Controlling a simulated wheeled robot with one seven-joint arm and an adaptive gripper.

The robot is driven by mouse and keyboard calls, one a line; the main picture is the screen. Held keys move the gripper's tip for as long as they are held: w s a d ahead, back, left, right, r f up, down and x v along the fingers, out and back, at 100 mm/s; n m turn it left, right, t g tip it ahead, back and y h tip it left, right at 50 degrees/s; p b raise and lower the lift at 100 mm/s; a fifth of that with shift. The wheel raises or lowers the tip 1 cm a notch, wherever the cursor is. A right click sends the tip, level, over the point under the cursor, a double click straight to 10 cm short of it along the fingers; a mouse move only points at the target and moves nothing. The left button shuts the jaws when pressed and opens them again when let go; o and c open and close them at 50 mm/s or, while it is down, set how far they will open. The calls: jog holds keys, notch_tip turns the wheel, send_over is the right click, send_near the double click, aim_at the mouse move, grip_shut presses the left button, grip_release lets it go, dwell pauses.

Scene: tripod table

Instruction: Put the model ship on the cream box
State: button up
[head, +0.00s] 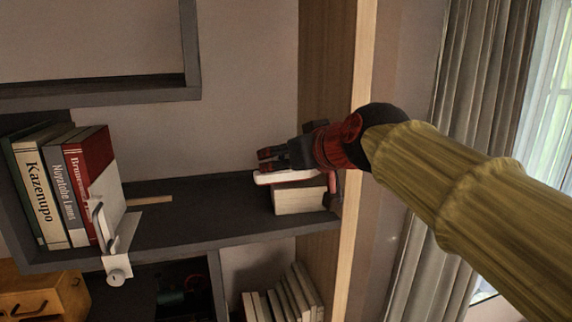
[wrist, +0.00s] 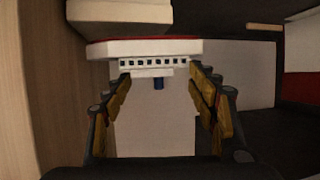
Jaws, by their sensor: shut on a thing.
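The model ship (head: 284,177) is white with a red hull and lies in my gripper (head: 266,161), just over the cream box (head: 300,200). In the wrist view the ship (wrist: 150,48) shows a row of dark windows and a small blue funnel, between the two yellowish fingers of my gripper (wrist: 160,75). My gripper is shut on it. The cream box (wrist: 118,14) shows beyond the hull at the top of the wrist view. I cannot tell whether the hull touches the box.
The box stands at the right end of a dark shelf (head: 190,218), close to a wooden side panel (head: 352,130). Several books (head: 62,190) and a white object (head: 112,228) stand at the left. The middle of the shelf is mostly clear.

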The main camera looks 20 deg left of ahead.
jog(key=shift+f, duration=0.55)
jog(key=shift+f, duration=0.15)
jog(key=o, duration=1.2)
jog(key=b+v, duration=0.1)
jog(key=v, duration=1.1)
jog(key=shift+a+b, duration=0.1)
jog(key=shift+b, duration=0.25)
